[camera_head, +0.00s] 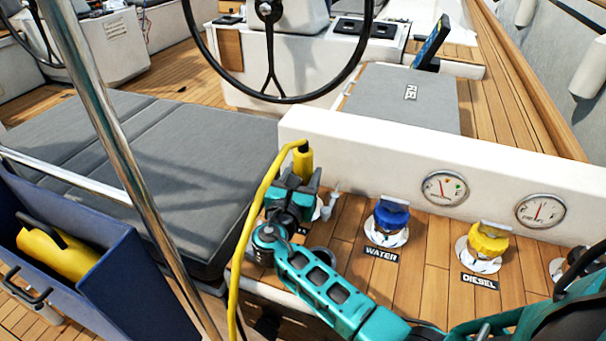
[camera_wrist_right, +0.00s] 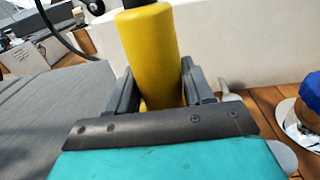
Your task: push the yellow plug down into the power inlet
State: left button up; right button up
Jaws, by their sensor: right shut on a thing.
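The yellow plug (camera_head: 303,160) stands upright in my right gripper (camera_head: 294,185), with its yellow cable leaving the top and looping down to the left. In the right wrist view the plug (camera_wrist_right: 148,55) sits between the two dark fingers of my right gripper (camera_wrist_right: 163,92), which are shut on it. The plug's lower end is hidden behind the gripper. The power inlet is mostly hidden by the gripper; a pale metal piece (camera_head: 328,207) shows just right of the gripper, perhaps part of it. I cannot tell whether the plug touches the inlet. My left gripper is not in view.
A blue water cap (camera_head: 391,214) and a yellow diesel cap (camera_head: 488,240) stand on the wooden deck to the right. A white wall with two gauges (camera_head: 444,188) runs behind. A steel pole (camera_head: 120,150) and a blue bin (camera_head: 140,285) are at left.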

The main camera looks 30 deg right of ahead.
jog(key=shift+f, duration=0.35)
jog(key=o, duration=1)
